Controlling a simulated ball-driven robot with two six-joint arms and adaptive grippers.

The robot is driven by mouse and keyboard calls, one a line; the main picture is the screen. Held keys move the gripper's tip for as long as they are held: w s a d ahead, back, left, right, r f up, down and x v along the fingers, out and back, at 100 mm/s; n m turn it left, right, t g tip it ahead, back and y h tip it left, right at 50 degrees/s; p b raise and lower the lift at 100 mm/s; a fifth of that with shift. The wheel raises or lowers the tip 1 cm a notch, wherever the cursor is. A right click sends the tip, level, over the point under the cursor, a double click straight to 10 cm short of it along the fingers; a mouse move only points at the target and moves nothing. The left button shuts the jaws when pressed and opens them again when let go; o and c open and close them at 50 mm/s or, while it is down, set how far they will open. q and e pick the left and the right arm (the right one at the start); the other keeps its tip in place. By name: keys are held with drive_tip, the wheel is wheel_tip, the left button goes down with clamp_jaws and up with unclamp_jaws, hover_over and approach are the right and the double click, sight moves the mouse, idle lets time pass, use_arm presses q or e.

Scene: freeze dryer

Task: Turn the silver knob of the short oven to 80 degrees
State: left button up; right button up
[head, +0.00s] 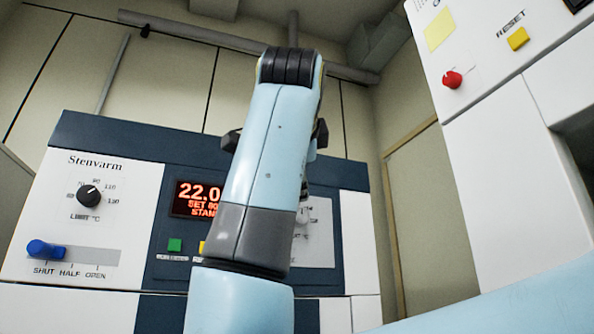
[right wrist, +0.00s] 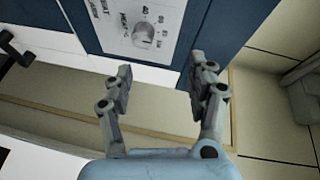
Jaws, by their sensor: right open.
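The short oven (head: 95,150) bears the name Stenvarm and has a white and dark blue front. Its silver knob (head: 302,215) is partly hidden behind my right arm in the head view. In the right wrist view the silver knob (right wrist: 143,36) sits upside down on a white dial panel (right wrist: 172,18) with numbers around it. Its exact setting is too small to read. My right gripper (right wrist: 161,66) is open and empty, with its fingers apart and short of the knob. My left gripper is not in view.
A black limit knob (head: 88,195) and a blue lever (head: 45,249) are on the oven's left side. A red display (head: 197,199) reads about 22.0, with a green button (head: 175,245) below. A taller white machine with a red button (head: 452,79) stands at the right.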

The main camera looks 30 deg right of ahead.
drive_tip(key=b+v, duration=0.2)
drive_tip(key=shift+s+a+f, duration=0.1)
drive_tip(key=shift+s+a, duration=0.15)
drive_tip(key=shift+s, duration=0.05)
idle(0.3)
drive_tip(key=shift+w, duration=0.1)
